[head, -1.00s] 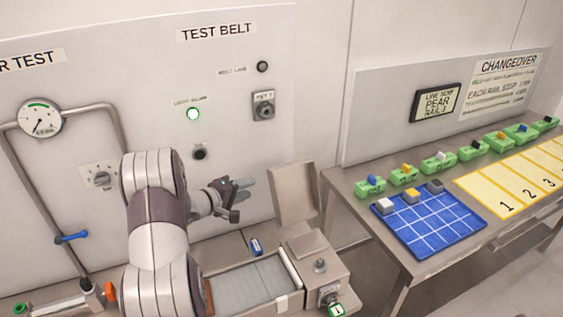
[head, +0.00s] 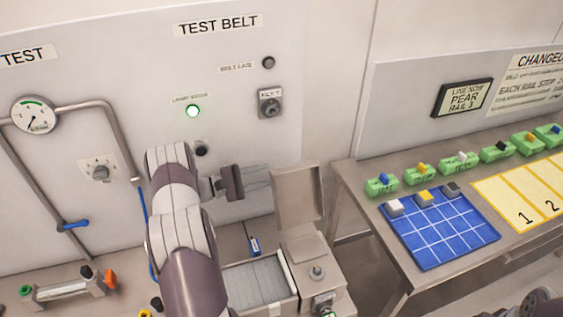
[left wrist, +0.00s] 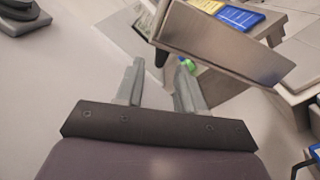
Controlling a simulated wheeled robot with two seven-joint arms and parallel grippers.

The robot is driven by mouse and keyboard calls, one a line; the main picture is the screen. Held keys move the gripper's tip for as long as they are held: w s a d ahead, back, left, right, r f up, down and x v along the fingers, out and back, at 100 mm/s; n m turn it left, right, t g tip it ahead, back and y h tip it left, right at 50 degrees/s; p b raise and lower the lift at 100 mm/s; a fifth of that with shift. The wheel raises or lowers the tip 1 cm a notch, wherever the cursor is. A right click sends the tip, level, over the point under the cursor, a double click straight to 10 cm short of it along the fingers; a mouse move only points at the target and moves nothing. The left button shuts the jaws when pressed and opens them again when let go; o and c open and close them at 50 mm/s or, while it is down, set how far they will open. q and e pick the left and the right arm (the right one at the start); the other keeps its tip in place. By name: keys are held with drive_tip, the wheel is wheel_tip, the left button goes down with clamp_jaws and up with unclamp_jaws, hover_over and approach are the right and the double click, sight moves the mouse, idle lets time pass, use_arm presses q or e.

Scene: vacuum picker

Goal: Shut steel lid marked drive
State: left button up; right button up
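The steel lid (head: 297,193) stands open and upright at the back of the steel box (head: 312,268) at the end of the test belt. No "drive" marking is legible on it. In the left wrist view the lid (left wrist: 220,42) is a tilted steel plate just beyond the fingers. My left gripper (head: 270,177) is open and empty, its fingers pointing right, close to the lid's left edge; whether they touch cannot be told. The left wrist view shows the two fingers (left wrist: 158,82) apart. My right gripper is not clearly visible; a dark part of mine shows at the bottom right.
The grey belt (head: 258,285) lies left of the box, with a small blue tag (head: 255,246) behind it. A key switch (head: 270,103) and a green lamp (head: 193,111) are on the wall panel. A table with a blue grid mat (head: 440,232) stands to the right.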

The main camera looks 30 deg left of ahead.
sight(281, 170)
use_arm(q)
drive_tip(key=x, duration=0.2)
drive_tip(key=p+x, duration=0.1)
drive_tip(key=x, duration=0.1)
drive_tip(key=p+x, duration=0.1)
drive_tip(key=x, duration=0.1)
drive_tip(key=shift+w+a+f, duration=0.15)
drive_tip(key=shift+w+f, duration=0.15)
drive_tip(key=shift+w, duration=0.05)
drive_tip(key=c, duration=0.4)
clamp_jaws()
use_arm(e)
drive_tip(key=r, duration=0.1)
drive_tip(key=w+r, duration=0.1)
drive_tip(key=shift+r, duration=0.35)
use_arm(q)
drive_tip(key=shift+w, duration=0.1)
use_arm(e)
drive_tip(key=shift+f, duration=0.1)
use_arm(q)
drive_tip(key=shift+r, duration=0.25)
use_arm(e)
drive_tip(key=shift+s+d+f, duration=0.15)
drive_tip(key=shift+d, duration=0.05)
